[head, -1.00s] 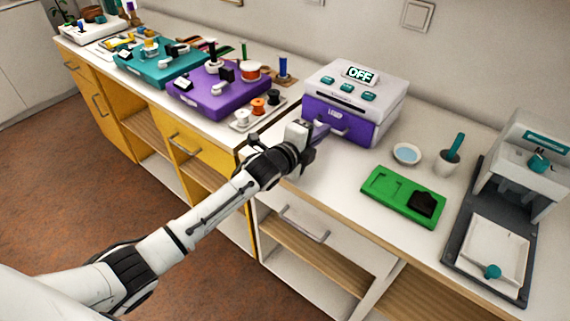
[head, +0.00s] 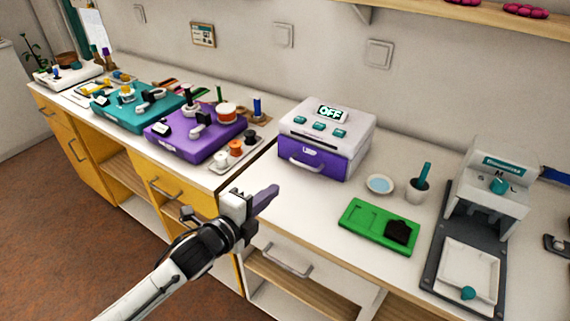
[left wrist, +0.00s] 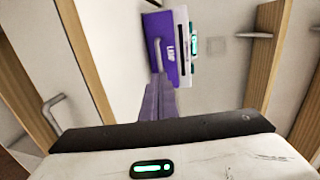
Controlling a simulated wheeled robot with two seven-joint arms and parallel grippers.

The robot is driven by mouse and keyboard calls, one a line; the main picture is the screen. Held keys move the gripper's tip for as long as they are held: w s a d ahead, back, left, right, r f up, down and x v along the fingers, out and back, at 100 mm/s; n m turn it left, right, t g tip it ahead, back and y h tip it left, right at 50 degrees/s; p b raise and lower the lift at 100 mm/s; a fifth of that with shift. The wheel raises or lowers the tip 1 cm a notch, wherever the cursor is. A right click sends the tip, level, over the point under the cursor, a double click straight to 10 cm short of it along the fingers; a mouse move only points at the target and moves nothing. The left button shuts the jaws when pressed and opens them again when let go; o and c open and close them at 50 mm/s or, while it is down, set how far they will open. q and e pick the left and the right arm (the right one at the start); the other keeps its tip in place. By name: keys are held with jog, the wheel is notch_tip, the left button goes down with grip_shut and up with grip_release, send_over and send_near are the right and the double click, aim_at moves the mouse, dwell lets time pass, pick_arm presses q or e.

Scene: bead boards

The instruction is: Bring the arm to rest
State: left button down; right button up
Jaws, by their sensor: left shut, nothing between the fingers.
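My left gripper (head: 268,197) is in front of the counter's edge in the head view, below and left of the purple and white oven. Its purple fingers are together and hold nothing; they also show in the left wrist view (left wrist: 160,92). The oven (head: 318,160) stands on the counter, its purple front shut and its display reading OFF. It also shows in the left wrist view (left wrist: 172,50), beyond my fingertips and apart from them. My right gripper is in no view.
A green tray (head: 360,222) with a black piece, a small dish (head: 380,184) and a cup (head: 417,190) stand right of the oven. A grey press (head: 437,270) is farther right. Purple (head: 185,150) and teal (head: 125,118) machines stand left. A drawer handle (head: 287,262) juts out below.

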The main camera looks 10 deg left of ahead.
pick_arm(q)
jog(key=s+a+f+n+g+y, duration=0.2)
jog(key=s+f+n+g, duration=0.15)
jog(key=s+n, duration=0.55)
jog(key=s+a+f+n+g+y, duration=0.1)
jog(key=s+a+f+n+g, duration=0.2)
jog(key=s, duration=1)
jog(key=s+f+n+g+y, duration=0.25)
jog(key=s+n+g, duration=0.25)
jog(key=s+n, duration=0.45)
jog(key=w+d+f+m+t+h, duration=0.1)
jog(key=d+f+t, duration=0.1)
jog(key=f, duration=0.4)
jog(key=w+d+f+m+t+h, duration=0.1)
jog(key=d+f+t+h, duration=0.1)
jog(key=f, duration=0.5)
jog(key=shift+w+d+t, duration=0.4)
jog(key=shift+t, duration=0.25)
